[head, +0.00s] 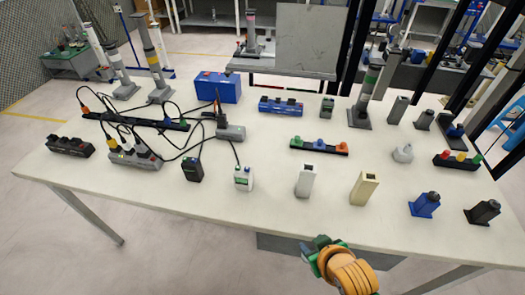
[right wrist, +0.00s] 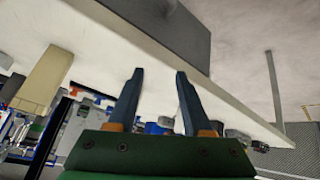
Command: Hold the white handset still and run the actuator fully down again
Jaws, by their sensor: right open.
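A small white handset (head: 243,178) with green marks stands near the front of the table, left of centre, with a black cable running back from it. A black handset (head: 193,168) with a cable stands to its left. My left gripper is out of view.
A white block (head: 305,180) and a cream block (head: 363,188) stand upright near the front edge. Grey power boxes (head: 135,157) and looping black cables crowd the left half. Blue (head: 424,205) and black (head: 483,212) pieces stand at the right.

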